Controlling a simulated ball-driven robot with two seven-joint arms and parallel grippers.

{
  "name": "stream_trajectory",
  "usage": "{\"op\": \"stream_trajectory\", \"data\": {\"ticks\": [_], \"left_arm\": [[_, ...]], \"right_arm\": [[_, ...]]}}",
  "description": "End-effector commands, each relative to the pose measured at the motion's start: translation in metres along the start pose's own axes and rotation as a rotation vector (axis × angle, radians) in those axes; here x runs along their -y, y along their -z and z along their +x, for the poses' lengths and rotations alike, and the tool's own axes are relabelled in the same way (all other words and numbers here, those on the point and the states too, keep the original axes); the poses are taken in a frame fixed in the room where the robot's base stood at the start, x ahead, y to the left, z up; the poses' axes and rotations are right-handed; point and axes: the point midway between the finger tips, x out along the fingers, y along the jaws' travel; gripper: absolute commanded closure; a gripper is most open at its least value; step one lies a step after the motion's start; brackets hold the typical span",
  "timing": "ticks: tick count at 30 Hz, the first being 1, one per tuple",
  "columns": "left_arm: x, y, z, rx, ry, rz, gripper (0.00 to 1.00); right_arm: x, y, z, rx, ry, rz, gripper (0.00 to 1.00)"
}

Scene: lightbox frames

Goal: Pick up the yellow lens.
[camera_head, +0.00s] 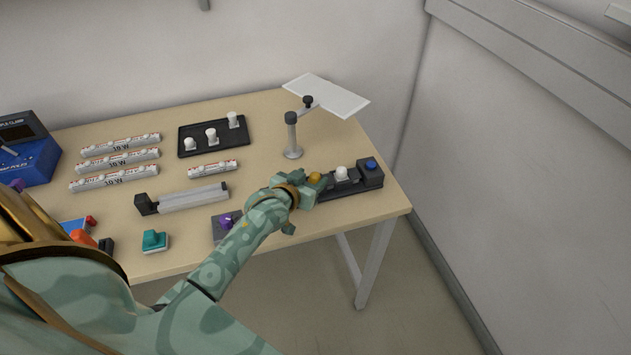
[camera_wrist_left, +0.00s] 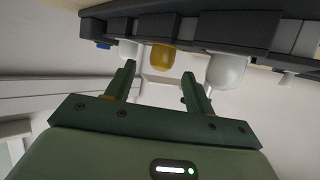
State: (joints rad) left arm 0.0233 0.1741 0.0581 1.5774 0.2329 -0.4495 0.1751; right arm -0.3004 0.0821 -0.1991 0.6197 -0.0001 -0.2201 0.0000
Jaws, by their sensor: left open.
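The yellow lens (camera_head: 315,178) sits in a dark holder bar (camera_head: 363,186) near the table's right edge. In the left wrist view the yellow lens (camera_wrist_left: 160,58) shows between two white lenses, against the dark bar (camera_wrist_left: 150,30). My left gripper (camera_head: 307,189) is at the yellow lens and partly hides the bar's left part. In the wrist view its two fingers (camera_wrist_left: 162,74) stand apart, with the lens showing beyond and between their tips. Nothing is held. I cannot tell whether the fingers touch the lens. My right gripper is not in view.
A white lens (camera_head: 341,174) and a blue button (camera_head: 371,163) are to the right on the same bar. A grey post (camera_head: 292,138) stands behind. A black tray (camera_head: 190,150) with white pieces, several labelled tubes (camera_head: 120,157) and a teal block (camera_head: 154,241) lie leftward.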

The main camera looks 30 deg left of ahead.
Motion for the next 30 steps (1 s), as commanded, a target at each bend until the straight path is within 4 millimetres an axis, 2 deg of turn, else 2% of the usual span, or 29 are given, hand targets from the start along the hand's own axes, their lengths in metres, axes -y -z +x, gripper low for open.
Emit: {"op": "stream_trajectory", "data": {"ticks": [1,4,11,16,17,26,30], "left_arm": [[0.000,-0.003,0.009,0.001,0.000,0.000,0.46],[0.000,-0.002,0.018,0.001,0.000,0.000,0.46],[0.000,-0.001,0.019,0.001,0.000,0.001,0.46],[0.000,-0.001,0.018,0.001,0.000,0.001,0.91],[0.000,-0.001,0.018,0.001,0.000,0.001,0.94],[0.000,0.000,0.018,0.001,0.000,0.001,0.94],[0.000,0.011,0.014,-0.002,0.000,0.001,0.94]], "right_arm": [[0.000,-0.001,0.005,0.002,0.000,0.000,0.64],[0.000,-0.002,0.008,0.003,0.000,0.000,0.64],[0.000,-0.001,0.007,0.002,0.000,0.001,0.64],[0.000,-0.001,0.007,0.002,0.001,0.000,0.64],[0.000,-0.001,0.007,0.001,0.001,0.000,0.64],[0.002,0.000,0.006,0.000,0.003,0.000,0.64],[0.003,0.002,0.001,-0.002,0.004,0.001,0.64]]}}
